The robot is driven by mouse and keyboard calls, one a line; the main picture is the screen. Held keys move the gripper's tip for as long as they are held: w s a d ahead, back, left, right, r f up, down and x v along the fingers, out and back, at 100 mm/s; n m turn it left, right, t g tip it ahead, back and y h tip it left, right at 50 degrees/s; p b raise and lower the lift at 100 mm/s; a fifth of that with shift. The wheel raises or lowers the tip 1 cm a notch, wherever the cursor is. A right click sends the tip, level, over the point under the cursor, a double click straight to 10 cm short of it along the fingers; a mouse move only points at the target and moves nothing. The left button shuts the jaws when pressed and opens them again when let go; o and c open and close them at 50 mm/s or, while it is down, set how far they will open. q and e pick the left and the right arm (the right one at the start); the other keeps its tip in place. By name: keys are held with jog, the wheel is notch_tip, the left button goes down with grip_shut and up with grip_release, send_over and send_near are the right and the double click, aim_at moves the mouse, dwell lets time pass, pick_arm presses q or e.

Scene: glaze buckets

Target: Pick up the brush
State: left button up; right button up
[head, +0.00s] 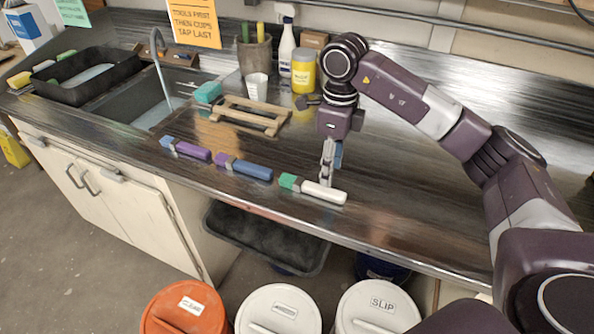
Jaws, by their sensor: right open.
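Three brushes lie in a row along the front of the dark counter. The nearest to my gripper has a white handle (323,192) and a green head. The middle brush has a blue handle (254,171) and a purple head. The left brush has a purple handle (193,151) and a blue head. My right gripper (328,178) points down at the white-handled brush, its fingertips at or just above the handle. It is open; whether it touches the handle I cannot tell. My left gripper is out of view.
A wooden rack (250,112) lies behind the brushes. A sink (150,100) with a tap is at left. A yellow jar (303,72), a white spray bottle (287,45) and a white cup (257,86) stand at the back. Lidded buckets (280,310) stand below the counter edge.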

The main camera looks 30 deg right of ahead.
aim_at(330, 191)
jog(key=shift+w+d+f, duration=0.1)
jog(key=shift+w+d, duration=0.1)
jog(key=shift+d, duration=0.15)
jog(key=shift+s+f, duration=0.25)
jog(key=shift+s+a+f+p, duration=0.2)
jog(key=shift+s+f+p, duration=0.4)
jog(key=shift+s, duration=0.15)
jog(key=f, duration=0.1)
jog(key=p, duration=0.1)
jog(key=f, duration=0.1)
jog(key=shift+w+a+f, duration=0.15)
jog(key=shift+w+f, duration=0.1)
jog(key=shift+f, duration=0.05)
jog(key=shift+w+f+p, duration=0.25)
jog(key=shift+f+p, duration=0.05)
jog(key=shift+f, duration=0.75)
jog(key=shift+s, duration=0.1)
jog(key=shift+f, duration=0.1)
jog(key=c, duration=0.7)
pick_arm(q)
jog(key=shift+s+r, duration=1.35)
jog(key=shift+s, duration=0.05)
pick_arm(e)
grip_shut()
